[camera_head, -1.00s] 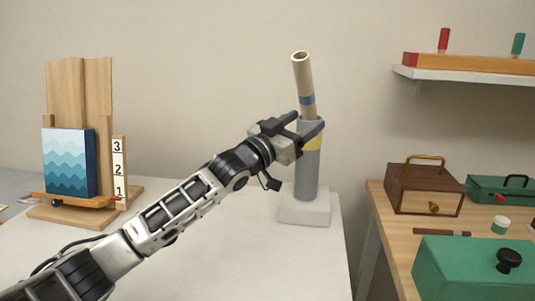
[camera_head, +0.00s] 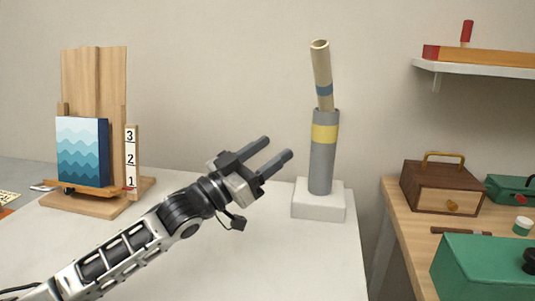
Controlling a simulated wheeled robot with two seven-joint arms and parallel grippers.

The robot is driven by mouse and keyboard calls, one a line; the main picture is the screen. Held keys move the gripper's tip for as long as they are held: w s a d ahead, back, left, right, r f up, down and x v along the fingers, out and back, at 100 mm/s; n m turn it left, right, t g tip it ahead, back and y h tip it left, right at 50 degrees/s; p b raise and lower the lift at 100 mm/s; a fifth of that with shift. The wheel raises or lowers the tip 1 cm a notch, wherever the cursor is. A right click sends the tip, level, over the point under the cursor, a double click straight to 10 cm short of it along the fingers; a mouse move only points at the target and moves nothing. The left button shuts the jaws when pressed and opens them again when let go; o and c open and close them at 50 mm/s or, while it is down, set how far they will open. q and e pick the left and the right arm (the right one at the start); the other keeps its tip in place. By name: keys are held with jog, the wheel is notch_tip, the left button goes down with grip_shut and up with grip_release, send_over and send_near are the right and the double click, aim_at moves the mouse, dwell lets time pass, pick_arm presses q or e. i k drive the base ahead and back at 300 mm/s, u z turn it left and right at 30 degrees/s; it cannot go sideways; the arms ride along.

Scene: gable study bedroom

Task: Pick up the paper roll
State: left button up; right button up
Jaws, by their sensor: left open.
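The paper roll (camera_head: 321,72) is a beige hollow tube with a blue band near its lower end. It stands tilted, its lower end inside the top of a grey cylindrical holder (camera_head: 321,165) with a yellow band. The holder stands on a white square base (camera_head: 318,207). My left gripper (camera_head: 279,149) is open and empty. It is to the left of the holder and lower than the roll, with its fingers pointing up and right. In the picture there is a gap between its fingertips and the holder. My right gripper is not in view.
A wooden easel (camera_head: 88,80) with a blue wave picture (camera_head: 80,150) and a number strip (camera_head: 131,160) stands at the left. The white table (camera_head: 290,260) is clear in front. At the right are a wooden box (camera_head: 425,187), green boxes (camera_head: 470,265) and a wall shelf (camera_head: 480,69).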

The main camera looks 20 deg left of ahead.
aim_at(319, 48)
jog(key=k, duration=1)
